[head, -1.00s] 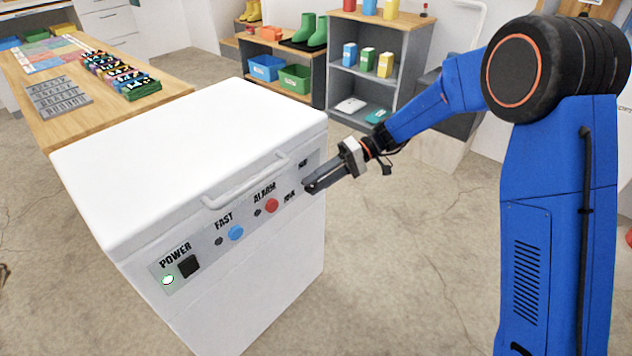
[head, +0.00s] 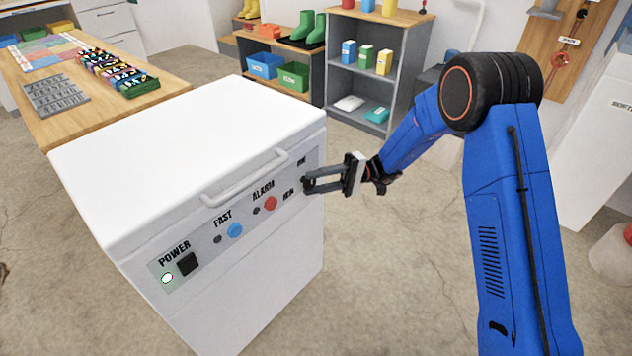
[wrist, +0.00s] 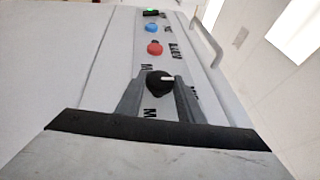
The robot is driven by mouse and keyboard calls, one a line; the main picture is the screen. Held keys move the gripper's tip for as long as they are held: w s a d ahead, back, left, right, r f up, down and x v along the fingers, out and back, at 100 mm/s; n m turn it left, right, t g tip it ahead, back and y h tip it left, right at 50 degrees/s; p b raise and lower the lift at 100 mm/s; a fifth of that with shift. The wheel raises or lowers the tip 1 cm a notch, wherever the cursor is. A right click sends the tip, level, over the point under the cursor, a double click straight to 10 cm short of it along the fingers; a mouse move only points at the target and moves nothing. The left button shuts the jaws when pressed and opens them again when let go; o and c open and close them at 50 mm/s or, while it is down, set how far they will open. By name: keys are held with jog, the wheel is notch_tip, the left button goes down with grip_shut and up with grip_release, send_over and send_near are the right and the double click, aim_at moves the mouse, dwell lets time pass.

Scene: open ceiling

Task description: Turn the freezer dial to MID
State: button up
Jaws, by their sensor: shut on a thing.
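The white chest freezer (head: 190,140) stands in front of me with a grey control panel (head: 205,255) along its front. The black dial (wrist: 159,83) with a white pointer mark shows in the wrist view between my fingers. Its pointer points to the right in that view. My gripper (head: 308,184) is at the right end of the panel, shut on the dial with one finger on each side. In the wrist view my gripper (wrist: 158,90) partly covers the lettering around the dial, so I cannot read which mark the pointer meets. In the head view the dial is mostly hidden by the fingers.
On the panel are a red ALARM button (head: 270,203), a blue FAST button (head: 235,230) and a black POWER switch (head: 188,264) with a lit lamp. A handle (head: 245,180) sticks out above the panel. The floor (head: 400,270) right of the freezer is clear.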

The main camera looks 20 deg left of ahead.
dwell(0.4)
jog(key=o, duration=1)
jog(key=shift+d, duration=0.1)
jog(key=v, duration=1.7)
jog(key=shift+d+f, duration=0.1)
